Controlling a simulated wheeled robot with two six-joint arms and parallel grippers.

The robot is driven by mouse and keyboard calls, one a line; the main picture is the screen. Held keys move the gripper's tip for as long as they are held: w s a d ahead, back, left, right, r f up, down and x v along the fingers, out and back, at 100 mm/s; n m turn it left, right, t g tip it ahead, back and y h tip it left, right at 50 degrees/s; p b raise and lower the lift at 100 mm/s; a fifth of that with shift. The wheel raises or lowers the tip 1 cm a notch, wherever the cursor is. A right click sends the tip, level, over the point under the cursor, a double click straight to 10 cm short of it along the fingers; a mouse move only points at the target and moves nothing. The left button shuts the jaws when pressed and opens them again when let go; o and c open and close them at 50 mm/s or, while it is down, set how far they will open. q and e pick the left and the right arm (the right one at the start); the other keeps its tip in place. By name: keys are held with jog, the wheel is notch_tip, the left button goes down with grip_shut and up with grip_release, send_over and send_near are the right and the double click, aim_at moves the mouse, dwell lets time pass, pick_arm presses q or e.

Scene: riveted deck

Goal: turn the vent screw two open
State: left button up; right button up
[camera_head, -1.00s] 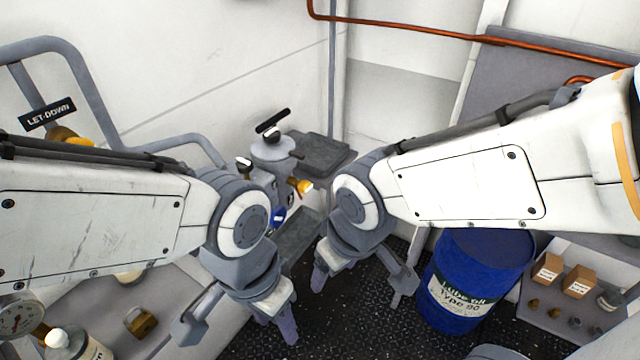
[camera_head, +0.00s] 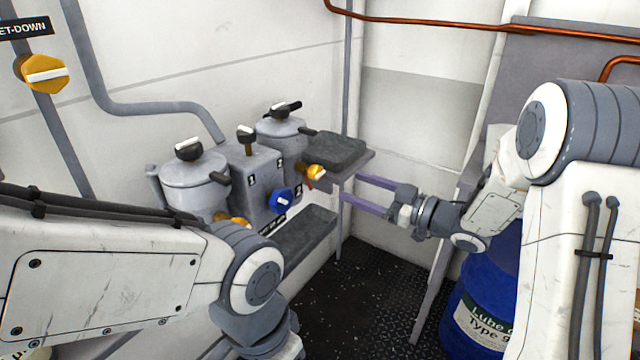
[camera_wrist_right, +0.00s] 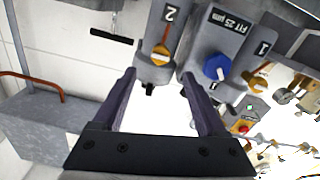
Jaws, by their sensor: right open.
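The grey twin-pot unit (camera_head: 262,170) stands by the wall in the head view, with plates numbered 1 and 2. Its right pot (camera_head: 281,132) has a black handle (camera_head: 286,108) on top. A yellow knob (camera_head: 316,172) sits low at that pot's front; in the right wrist view a yellow knob with a pale bar (camera_wrist_right: 161,54) sits by the number 2. I cannot tell which part is called vent screw two. My right gripper (camera_head: 350,188) is open and empty, right of this knob, its fingers pointing toward the unit. My left gripper's fingers are out of view below the frame.
A blue knob (camera_head: 283,200) and the left pot (camera_head: 194,182) are beside it. A grey shelf (camera_head: 335,150) juts out at the right pot, and a dark step (camera_head: 300,240) is below. A blue drum (camera_head: 488,290) stands at right. The deck between is clear.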

aim_at(321, 174)
jog(key=x, duration=1)
grip_shut()
